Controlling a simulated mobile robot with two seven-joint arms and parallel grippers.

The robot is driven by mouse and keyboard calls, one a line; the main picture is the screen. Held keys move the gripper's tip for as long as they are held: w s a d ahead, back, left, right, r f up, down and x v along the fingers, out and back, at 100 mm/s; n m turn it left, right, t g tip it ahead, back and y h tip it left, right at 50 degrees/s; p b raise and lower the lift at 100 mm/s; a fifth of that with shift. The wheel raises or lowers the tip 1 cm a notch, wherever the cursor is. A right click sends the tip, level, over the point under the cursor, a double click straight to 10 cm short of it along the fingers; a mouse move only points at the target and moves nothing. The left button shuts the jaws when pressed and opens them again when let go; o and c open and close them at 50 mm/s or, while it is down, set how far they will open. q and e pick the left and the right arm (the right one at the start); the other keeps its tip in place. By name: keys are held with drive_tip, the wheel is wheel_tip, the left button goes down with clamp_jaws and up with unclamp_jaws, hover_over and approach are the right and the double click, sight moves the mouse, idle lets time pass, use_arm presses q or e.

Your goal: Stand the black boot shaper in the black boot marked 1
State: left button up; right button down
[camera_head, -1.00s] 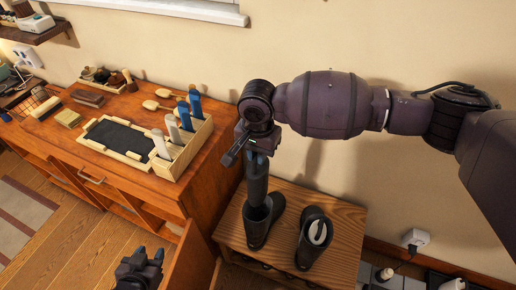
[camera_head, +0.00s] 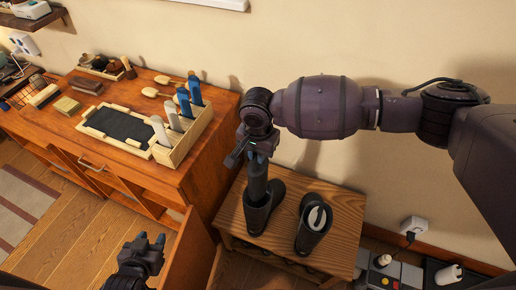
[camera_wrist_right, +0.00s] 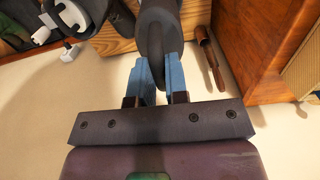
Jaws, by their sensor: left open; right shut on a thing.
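My right gripper (camera_head: 257,157) is shut on the upper end of the black boot shaper (camera_head: 258,183). The shaper hangs upright, its lower end inside the opening of the left black boot (camera_head: 258,217) on the wooden bench. In the right wrist view the dark shaper (camera_wrist_right: 158,35) sits between the blue fingertips (camera_wrist_right: 160,78). A second black boot (camera_head: 308,238) stands to the right with a white shaper (camera_head: 317,217) in it. I cannot read any number on either boot. My left gripper (camera_head: 143,252) is open and empty at the lower left, away from the boots.
The wooden bench (camera_head: 345,215) stands against the wall, right of a wooden cabinet (camera_head: 190,190). The cabinet top holds a dark-based tray (camera_head: 118,125), a rack with blue and white rolls (camera_head: 185,130) and brushes. A wall socket (camera_head: 413,228) is right of the bench.

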sight(258, 168)
drive_tip(key=shift+f+b, duration=0.35)
drive_tip(key=shift+f, duration=0.9)
wheel_tip(258, 168, down, 3)
drive_tip(key=b, duration=0.3)
drive_tip(key=shift+b, duration=0.3)
drive_tip(key=shift+f, duration=0.85)
drive_tip(key=shift+f+b, duration=1.5)
drive_tip(key=shift+f, duration=2.5)
use_arm(q)
wheel_tip(258, 168, down, 6)
drive_tip(key=w, duration=0.1)
drive_tip(key=shift+d+f+b, duration=0.15)
drive_tip(key=shift+f+b, duration=0.1)
drive_tip(key=shift+b, duration=0.05)
use_arm(e)
drive_tip(key=shift+f, duration=0.85)
use_arm(q)
drive_tip(key=shift+w, duration=0.1)
